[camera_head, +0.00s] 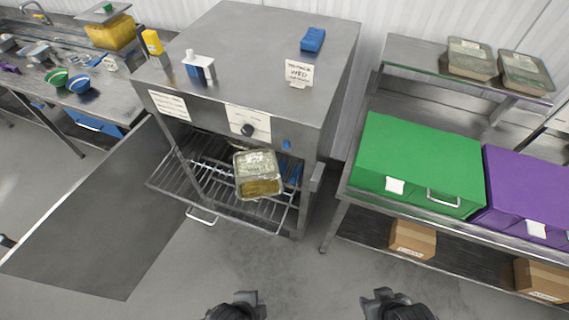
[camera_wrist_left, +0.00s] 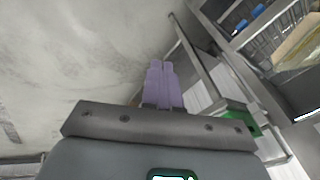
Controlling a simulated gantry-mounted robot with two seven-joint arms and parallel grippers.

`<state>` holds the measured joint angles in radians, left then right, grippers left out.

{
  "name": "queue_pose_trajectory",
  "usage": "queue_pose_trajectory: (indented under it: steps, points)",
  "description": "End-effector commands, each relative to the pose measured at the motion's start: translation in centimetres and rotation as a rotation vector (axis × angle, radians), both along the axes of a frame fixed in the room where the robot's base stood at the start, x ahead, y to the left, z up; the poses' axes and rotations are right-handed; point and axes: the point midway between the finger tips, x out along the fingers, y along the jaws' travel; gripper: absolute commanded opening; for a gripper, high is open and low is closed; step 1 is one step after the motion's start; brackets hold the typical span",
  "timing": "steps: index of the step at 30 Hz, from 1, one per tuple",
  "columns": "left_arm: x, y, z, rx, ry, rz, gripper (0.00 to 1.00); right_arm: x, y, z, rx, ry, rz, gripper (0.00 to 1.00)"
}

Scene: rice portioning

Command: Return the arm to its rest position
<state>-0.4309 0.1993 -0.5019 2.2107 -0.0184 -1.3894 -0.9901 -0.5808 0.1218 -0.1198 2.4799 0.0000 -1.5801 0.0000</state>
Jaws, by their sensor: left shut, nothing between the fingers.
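My left gripper's pale purple fingers (camera_wrist_left: 163,88) are together and empty in the left wrist view, with bare floor and metal frame edges beyond them. In the head view, dark parts of my left arm (camera_head: 238,305) show at the bottom edge, left of centre. Dark parts of my right arm (camera_head: 395,304) show at the bottom edge, right of centre. The fingers are hard to make out there, and I cannot tell whether the right gripper is open or shut. Both arms are apart from the furniture in the head view.
A steel oven (camera_head: 255,60) stands open, its door (camera_head: 100,230) swung left. A foil-like food tray (camera_head: 258,187) sits on its pulled-out wire rack (camera_head: 180,185). Green (camera_head: 415,160) and purple (camera_head: 525,190) boxes sit on the right bench. Floor before the oven is clear.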

Motion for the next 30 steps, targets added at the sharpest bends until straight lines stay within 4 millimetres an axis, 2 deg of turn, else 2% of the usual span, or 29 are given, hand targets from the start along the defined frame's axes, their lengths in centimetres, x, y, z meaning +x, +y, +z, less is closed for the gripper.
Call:
queue_pose_trajectory:
  steps: [1, 6, 10, 12, 16, 17, 18, 24, 30]
  points:
    - [-0.4, 2.4, 0.5, -0.021, 0.035, 0.154, 0.00, 0.0, 0.0, 0.0, 0.001, 0.000, -0.001, 0.38]
    - [-0.4, 10.5, 3.4, -0.073, 0.085, 0.670, 0.00, 0.0, 0.1, 0.0, 0.005, 0.000, -0.003, 0.38]
    - [0.6, 14.3, 6.3, -0.134, 0.066, 0.983, 0.00, 0.0, 0.2, 0.0, 0.005, 0.000, -0.004, 0.38]
    - [0.4, 14.6, 7.0, -0.174, 0.083, 1.113, 0.00, 0.0, 0.2, 0.0, 0.005, 0.000, -0.004, 0.38]
    - [-0.1, 14.6, 7.1, -0.236, 0.136, 1.341, 0.00, 0.0, 0.1, 0.3, 0.005, 0.000, -0.004, 0.38]
    - [-0.1, 14.5, 9.4, -0.233, 0.134, 1.329, 0.00, 0.0, 0.1, 2.3, 0.005, 0.004, -0.004, 0.38]
    - [-0.1, 14.5, 10.6, -0.232, 0.133, 1.325, 0.00, -0.1, 0.1, 3.3, 0.004, 0.010, -0.004, 0.38]
    - [-0.1, 14.5, 15.4, -0.231, 0.133, 1.323, 0.00, 0.1, 0.1, 8.9, 0.005, -0.006, -0.002, 0.38]
    - [-0.1, 14.5, 19.0, -0.230, 0.133, 1.321, 0.00, 0.1, 0.0, 12.4, 0.000, -0.005, 0.001, 0.38]
